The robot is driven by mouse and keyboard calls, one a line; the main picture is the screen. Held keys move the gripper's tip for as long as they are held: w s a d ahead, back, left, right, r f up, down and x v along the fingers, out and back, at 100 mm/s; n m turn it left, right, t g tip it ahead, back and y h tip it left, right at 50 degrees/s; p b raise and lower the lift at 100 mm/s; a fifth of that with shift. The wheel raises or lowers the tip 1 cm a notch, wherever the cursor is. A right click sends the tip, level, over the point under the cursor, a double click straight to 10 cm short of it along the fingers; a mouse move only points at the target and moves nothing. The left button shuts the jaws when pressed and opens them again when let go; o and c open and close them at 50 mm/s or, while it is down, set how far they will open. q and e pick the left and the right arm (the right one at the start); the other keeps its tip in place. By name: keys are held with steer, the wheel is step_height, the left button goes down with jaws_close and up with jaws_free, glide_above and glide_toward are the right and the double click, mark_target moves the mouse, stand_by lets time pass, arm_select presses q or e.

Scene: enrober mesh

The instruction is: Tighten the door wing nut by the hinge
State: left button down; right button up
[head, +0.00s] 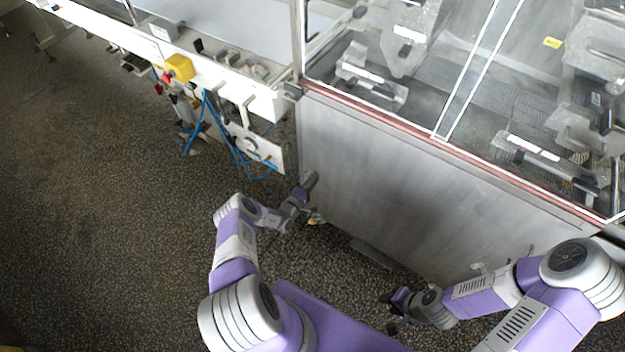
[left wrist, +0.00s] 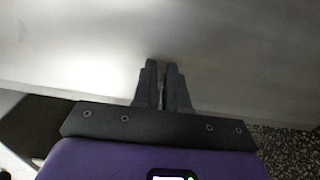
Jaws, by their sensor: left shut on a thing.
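The grey metal door panel (head: 400,190) stands below the glass-sided machine top. My left gripper (head: 311,178) is at the panel's left end, just below the machine's corner. In the left wrist view its dark fingers (left wrist: 162,88) are close together against the grey panel (left wrist: 230,60), with a thin sliver between them. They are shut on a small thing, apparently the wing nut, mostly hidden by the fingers. The hinge cannot be made out. My right gripper (head: 394,312) hangs low in front of the panel, apart from it; its finger gap is unclear.
A white conveyor frame with a yellow switch box (head: 180,68) and blue hoses (head: 207,125) stands at left. The floor at left is clear.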

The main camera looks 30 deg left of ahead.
arm_select(q)
steer(key=shift+s+a+f, duration=0.1)
steer(key=shift+a+f, duration=0.05)
stand_by(0.4)
steer(key=c, duration=1.2)
jaws_free()
steer(key=shift+o, duration=0.2)
steer(key=s+p, duration=0.2)
steer(key=s, duration=0.5)
steer(key=shift+s+a+p, duration=0.25)
steer(key=shift+p, duration=0.1)
steer(key=shift+d, duration=0.1)
